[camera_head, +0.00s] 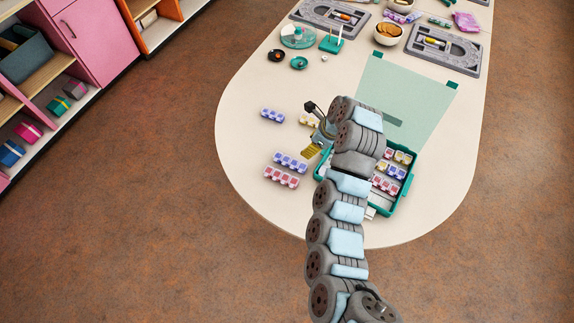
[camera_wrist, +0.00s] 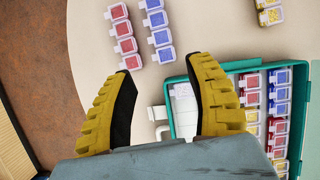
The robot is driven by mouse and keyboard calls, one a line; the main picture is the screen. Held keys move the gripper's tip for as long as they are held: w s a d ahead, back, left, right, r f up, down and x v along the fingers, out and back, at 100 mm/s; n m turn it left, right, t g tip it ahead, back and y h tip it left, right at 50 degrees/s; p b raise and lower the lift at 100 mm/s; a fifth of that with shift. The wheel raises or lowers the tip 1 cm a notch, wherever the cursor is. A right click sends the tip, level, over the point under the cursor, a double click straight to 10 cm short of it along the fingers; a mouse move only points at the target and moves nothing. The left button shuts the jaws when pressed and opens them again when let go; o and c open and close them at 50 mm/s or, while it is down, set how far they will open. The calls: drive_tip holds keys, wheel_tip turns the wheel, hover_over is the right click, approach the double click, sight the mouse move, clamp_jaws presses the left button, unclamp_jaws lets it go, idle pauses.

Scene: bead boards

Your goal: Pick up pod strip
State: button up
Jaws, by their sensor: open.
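Several pod strips lie loose on the pale table. A red strip (camera_head: 281,176) and a blue strip (camera_head: 290,161) lie side by side left of the teal case (camera_head: 405,196). Another blue strip (camera_head: 272,115) and a yellow strip (camera_head: 309,121) lie farther back. My gripper (camera_head: 314,150) is open and empty. In the wrist view, my gripper (camera_wrist: 164,72) has the red strip (camera_wrist: 123,37) just beyond its left fingertip and the blue strip (camera_wrist: 158,36) beyond the gap. The case (camera_wrist: 185,115) is partly under the right finger and holds red, blue and yellow strips. My arm hides part of it.
A translucent green mat (camera_head: 430,90) lies behind the case. Grey trays (camera_head: 465,62), a bowl (camera_head: 388,36) and a teal stand (camera_head: 331,44) are at the back. The table's left front is clear. Shelves (camera_head: 60,70) stand at left.

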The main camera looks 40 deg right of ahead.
approach(292, 163)
drive_tip(key=shift+w+f, duration=0.3)
drive_tip(key=shift+f, duration=0.2)
drive_tip(key=shift+x, duration=2)
drive_tip(key=shift+d, duration=0.1)
drive_tip(key=shift+b+x, duration=0.5)
drive_tip(key=shift+x, duration=1.25)
drive_tip(key=shift+b+x, duration=0.45)
drive_tip(key=shift+x, duration=0.45)
clamp_jaws()
